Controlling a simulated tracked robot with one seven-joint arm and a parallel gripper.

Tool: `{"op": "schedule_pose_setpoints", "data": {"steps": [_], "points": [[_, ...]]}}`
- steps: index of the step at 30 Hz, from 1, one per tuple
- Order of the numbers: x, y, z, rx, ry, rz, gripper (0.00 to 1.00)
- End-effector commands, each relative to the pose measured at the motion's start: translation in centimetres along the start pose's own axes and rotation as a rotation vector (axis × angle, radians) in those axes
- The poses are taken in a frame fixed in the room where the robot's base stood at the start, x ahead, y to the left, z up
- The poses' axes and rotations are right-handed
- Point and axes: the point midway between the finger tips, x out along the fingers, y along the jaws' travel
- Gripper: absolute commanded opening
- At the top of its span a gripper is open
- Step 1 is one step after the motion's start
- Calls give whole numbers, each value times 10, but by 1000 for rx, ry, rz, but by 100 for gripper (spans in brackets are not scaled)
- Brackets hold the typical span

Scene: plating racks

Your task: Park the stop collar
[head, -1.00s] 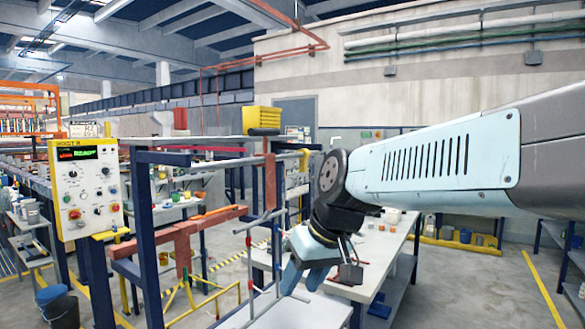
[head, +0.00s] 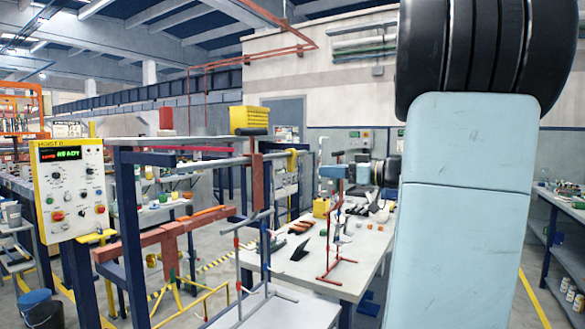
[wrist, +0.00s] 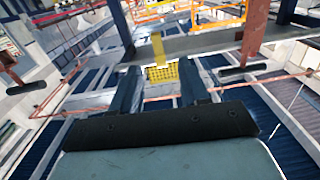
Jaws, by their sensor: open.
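A yellow collar-like piece (head: 291,158), probably the stop collar, sits on the grey horizontal rod (head: 225,162) near its right end. A red piece (head: 257,168) hangs on the same rod to its left. My gripper (head: 325,172) is small in the head view, to the right of the yellow piece and apart from it, pointing left. In the wrist view, which looks upside down, my gripper (wrist: 160,73) has its two blue fingers spread with nothing held. A narrow yellow strip (wrist: 157,45) shows beyond the fingertips; I cannot tell if it is the collar.
A control panel (head: 72,190) is at left. A red-and-blue rack stand (head: 335,225) stands on the white table (head: 372,245) below my gripper. Blue posts (head: 130,230) and red bars (head: 165,235) frame the left.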

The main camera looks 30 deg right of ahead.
Motion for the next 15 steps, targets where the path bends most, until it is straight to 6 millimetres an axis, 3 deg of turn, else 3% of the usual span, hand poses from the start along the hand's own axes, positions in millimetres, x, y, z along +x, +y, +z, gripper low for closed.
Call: {"op": "schedule_pose_setpoints", "data": {"steps": [5, 15], "points": [[6, 7, -3, -28, 18, 14, 45], [61, 6, -3, -25, 16, 9, 45]]}}
